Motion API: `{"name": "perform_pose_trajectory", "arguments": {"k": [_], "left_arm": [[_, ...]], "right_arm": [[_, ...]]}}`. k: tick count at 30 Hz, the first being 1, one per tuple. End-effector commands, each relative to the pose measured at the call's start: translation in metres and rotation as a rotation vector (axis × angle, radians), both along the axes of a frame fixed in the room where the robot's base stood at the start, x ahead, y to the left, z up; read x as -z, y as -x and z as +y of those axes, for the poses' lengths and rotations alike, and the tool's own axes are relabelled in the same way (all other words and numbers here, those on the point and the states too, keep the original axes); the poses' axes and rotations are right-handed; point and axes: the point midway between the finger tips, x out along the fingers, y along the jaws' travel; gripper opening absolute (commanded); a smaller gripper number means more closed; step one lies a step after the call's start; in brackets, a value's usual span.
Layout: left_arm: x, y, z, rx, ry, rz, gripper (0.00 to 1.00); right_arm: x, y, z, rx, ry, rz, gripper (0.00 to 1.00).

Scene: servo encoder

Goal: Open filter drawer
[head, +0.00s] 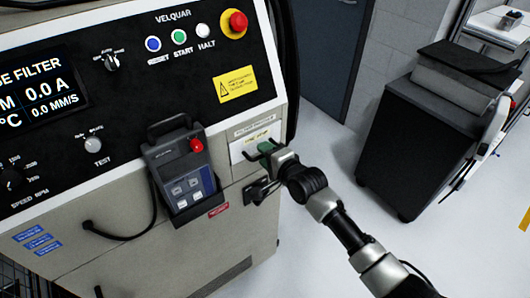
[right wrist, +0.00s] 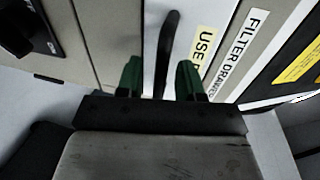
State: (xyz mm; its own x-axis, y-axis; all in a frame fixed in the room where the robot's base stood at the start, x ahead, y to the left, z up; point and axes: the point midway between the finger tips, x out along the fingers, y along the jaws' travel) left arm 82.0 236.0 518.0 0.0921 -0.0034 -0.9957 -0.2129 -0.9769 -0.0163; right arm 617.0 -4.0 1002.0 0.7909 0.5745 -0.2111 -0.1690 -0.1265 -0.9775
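The filter drawer (head: 238,150) is a pale front panel with a yellow label on the right part of the machine face. It looks flush with the machine. In the right wrist view its white front (right wrist: 220,25) carries "FILTER DRAWER" and "USE" labels and a dark upright bar handle (right wrist: 170,35). My right gripper (head: 265,152) is at the drawer front. Its green fingertips (right wrist: 160,78) are spread apart, one on each side of the handle's lower part. I see no finger pressed on the handle; the contact is unclear. My left gripper is out of view.
A grey pendant with a red button (head: 180,170) hangs in a holder left of the drawer, its cable drooping. A black latch (head: 262,190) sits below the drawer. A red stop button (head: 238,22) is above. A dark cart (head: 415,150) stands right; floor between is clear.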

Motion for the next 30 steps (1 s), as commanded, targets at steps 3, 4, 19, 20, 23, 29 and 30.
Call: {"name": "perform_pose_trajectory", "arguments": {"k": [3, 4, 19, 20, 23, 29, 30], "left_arm": [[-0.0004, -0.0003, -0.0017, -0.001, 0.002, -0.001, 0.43], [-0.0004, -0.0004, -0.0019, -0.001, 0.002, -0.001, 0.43], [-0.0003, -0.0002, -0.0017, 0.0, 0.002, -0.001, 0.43], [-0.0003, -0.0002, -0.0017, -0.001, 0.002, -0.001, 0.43], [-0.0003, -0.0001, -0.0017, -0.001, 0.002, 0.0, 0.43], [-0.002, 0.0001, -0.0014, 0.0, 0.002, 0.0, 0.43], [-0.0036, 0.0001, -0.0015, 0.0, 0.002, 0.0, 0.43]], "right_arm": [[0.0008, -0.0041, 0.0035, 0.0, -0.001, -0.001, 0.37], [0.001, -0.0045, 0.0039, 0.0, -0.001, -0.001, 0.37], [0.0014, -0.0048, 0.0037, 0.0, 0.0, 0.0, 0.0], [0.0014, -0.0048, 0.0037, 0.0, 0.0, 0.0, 0.0], [0.0015, -0.0048, 0.0037, 0.0, 0.0, 0.0, 0.0], [0.0012, -0.0032, 0.0026, 0.0, 0.001, 0.001, 0.0], [0.0008, -0.0018, 0.0014, 0.0, 0.0, 0.001, 0.0]]}}
